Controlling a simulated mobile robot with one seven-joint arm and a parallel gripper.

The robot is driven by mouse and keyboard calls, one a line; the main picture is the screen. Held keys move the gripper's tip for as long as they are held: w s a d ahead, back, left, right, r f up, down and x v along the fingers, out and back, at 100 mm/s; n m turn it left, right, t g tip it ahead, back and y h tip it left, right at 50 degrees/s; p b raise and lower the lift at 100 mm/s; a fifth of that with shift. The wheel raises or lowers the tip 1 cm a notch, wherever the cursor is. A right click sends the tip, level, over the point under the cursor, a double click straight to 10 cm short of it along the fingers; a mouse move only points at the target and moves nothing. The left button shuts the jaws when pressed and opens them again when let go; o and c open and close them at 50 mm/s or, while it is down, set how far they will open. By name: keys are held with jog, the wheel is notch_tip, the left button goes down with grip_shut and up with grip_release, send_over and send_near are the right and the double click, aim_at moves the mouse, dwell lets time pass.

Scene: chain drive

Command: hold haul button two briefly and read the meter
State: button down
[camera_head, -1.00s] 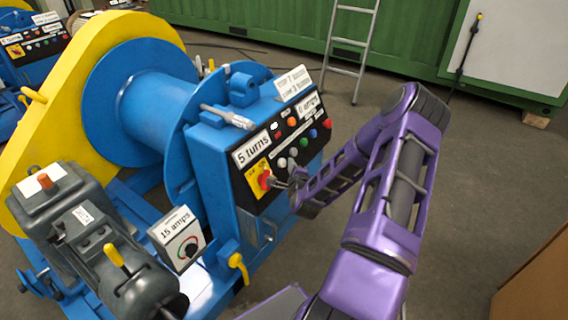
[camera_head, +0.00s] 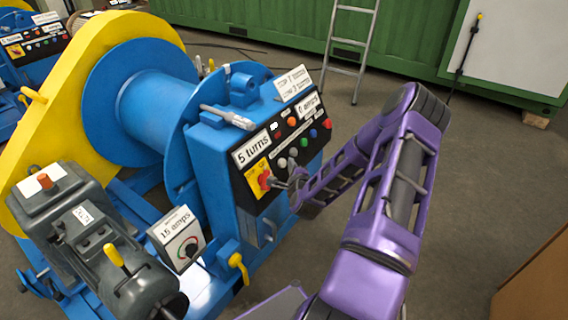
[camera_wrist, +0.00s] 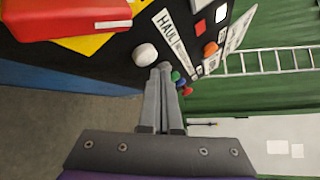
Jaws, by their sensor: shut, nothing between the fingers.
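My gripper (camera_head: 281,184) is shut and empty, its fingertips close to the front of the black control panel (camera_head: 262,202). In the wrist view the shut fingertips (camera_wrist: 160,68) are just right of a white round button (camera_wrist: 145,54) beside the HAUL label (camera_wrist: 171,35). They cover part of the button row; green (camera_wrist: 175,76) and blue (camera_wrist: 181,83) buttons show beyond them. I cannot tell whether the tips touch a button. The dial meter (camera_head: 180,240) stands left of the panel, its card seeming to read 15 amps.
A red rotary switch on a yellow plate (camera_head: 256,168) is beside my fingertips. The blue winch drum (camera_head: 155,110), yellow guard (camera_head: 60,120) and grey motor (camera_head: 100,245) fill the left. A ladder (camera_head: 349,50) leans behind.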

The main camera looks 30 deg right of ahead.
jog(key=shift+w, duration=0.1)
jog(key=shift+w+a+f, duration=0.15)
jog(key=shift+w+f, duration=0.05)
jog(key=shift+w, duration=0.05)
jog(key=shift+w+a+f, duration=0.2)
jog(key=shift+w+f, duration=0.05)
jog(key=shift+w, duration=0.2)
dwell(2.3)
jog(key=shift+s+r, duration=0.1)
jog(key=shift+s, duration=0.05)
dwell(1.8)
jog(key=shift+s+d+r, duration=0.35)
jog(key=shift+s, duration=0.3)
jog(key=shift+s+d+r+p, duration=0.3)
jog(key=shift+s+r, duration=0.05)
jog(key=shift+s, duration=0.35)
jog(key=shift+s+d+r+p, duration=0.25)
jog(key=shift+s+r+p, duration=0.15)
jog(key=shift+s, duration=0.25)
jog(key=shift+s+d+r+p, duration=0.25)
jog(key=shift+s+d+r, duration=0.1)
jog(key=shift+s, duration=0.35)
